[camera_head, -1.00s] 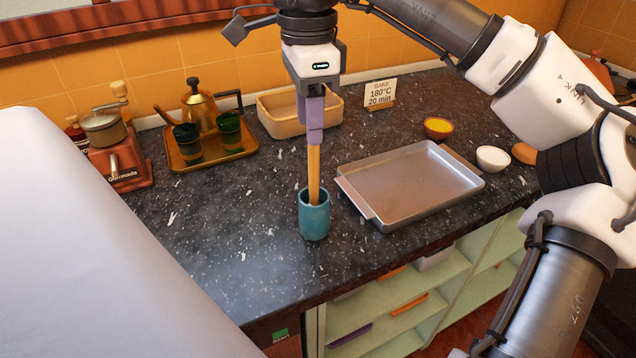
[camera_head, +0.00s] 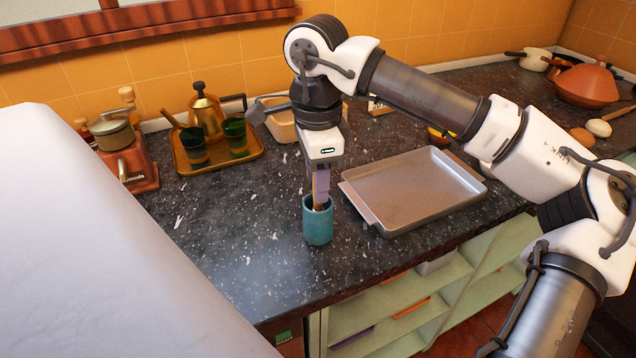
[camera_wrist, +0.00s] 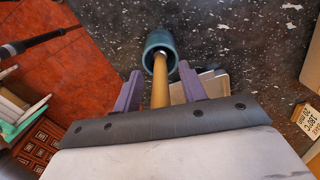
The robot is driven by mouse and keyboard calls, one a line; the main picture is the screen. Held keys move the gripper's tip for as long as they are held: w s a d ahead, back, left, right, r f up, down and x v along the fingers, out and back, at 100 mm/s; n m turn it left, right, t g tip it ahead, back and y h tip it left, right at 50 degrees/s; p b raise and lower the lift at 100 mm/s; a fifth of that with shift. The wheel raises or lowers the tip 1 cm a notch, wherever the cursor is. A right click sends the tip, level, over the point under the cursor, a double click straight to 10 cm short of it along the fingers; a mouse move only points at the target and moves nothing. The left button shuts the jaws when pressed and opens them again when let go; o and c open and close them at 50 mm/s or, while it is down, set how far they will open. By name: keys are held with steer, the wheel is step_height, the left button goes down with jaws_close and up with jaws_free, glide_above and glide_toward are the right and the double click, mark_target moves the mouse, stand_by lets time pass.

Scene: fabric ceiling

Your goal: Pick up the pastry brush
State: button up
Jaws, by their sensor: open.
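The pastry brush (camera_head: 320,187) shows only as a wooden handle standing up out of a teal cup (camera_head: 318,226). Its lower end is hidden inside the cup. My gripper (camera_head: 318,197) points down over the cup, with its purple fingers at the cup's rim on either side of the handle. In the wrist view the handle (camera_wrist: 160,84) runs between the two spread fingers, with a gap on each side, into the cup (camera_wrist: 159,42). The gripper is open.
A metal baking tray (camera_head: 415,187) lies close to the right of the cup. A brass tray (camera_head: 190,168) with a kettle and green cups stands back left. The dark counter (camera_head: 240,240) is clear left of the cup.

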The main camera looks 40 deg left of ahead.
jaws_close()
steer(key=shift+r, duration=0.1)
